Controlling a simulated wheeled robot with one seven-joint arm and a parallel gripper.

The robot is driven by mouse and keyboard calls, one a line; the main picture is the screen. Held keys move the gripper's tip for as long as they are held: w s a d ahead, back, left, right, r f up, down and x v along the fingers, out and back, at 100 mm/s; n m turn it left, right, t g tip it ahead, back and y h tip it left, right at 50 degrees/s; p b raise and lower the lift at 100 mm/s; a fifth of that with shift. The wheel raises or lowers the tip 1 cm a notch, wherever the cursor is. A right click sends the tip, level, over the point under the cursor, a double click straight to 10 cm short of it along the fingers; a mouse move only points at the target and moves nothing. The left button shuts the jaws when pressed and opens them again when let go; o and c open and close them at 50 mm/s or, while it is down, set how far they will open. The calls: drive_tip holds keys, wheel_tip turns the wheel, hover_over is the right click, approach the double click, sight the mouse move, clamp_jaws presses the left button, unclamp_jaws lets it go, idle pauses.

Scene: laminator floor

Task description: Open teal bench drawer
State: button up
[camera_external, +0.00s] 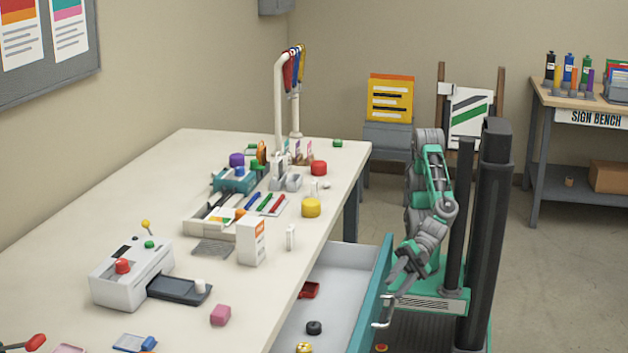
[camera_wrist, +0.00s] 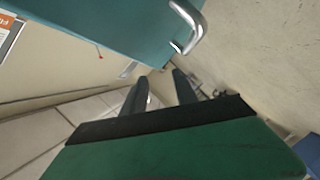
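The teal bench drawer (camera_external: 372,296) is pulled well out from the white bench, and its pale inside shows. Its silver bar handle (camera_external: 383,316) is on the outer face of the teal front. In the wrist view the teal front (camera_wrist: 110,22) fills the top, with the silver handle (camera_wrist: 192,30) at upper middle. My gripper (camera_external: 396,288) is just outside the drawer front, close above the handle. In the wrist view its two dark fingers (camera_wrist: 160,82) are apart with no object clearly held, and the handle lies beyond them, not between them.
Inside the drawer are a red tray (camera_external: 309,290), a black ring (camera_external: 314,327) and a yellow item (camera_external: 304,347). The bench top (camera_external: 110,185) holds a white machine (camera_external: 130,275), a white box (camera_external: 251,240) and small items. Open floor (camera_external: 545,270) lies to the right.

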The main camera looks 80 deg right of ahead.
drive_tip(key=shift+r, duration=0.1)
wheel_tip(320, 180, up, 9)
drive_tip(key=m+g+h+p, duration=0.3)
drive_tip(key=m+h+p, duration=0.5)
drive_tip(key=h+p, duration=1.25)
hover_over(391, 310)
drive_tip(key=s+p, duration=0.2)
drive_tip(key=p, duration=0.3)
drive_tip(key=y, duration=0.6)
drive_tip(key=f, duration=0.4)
drive_tip(key=w+f+b, duration=0.1)
drive_tip(key=f, duration=0.9)
drive_tip(key=shift+w, duration=0.35)
drive_tip(key=shift+c, duration=0.4)
clamp_jaws()
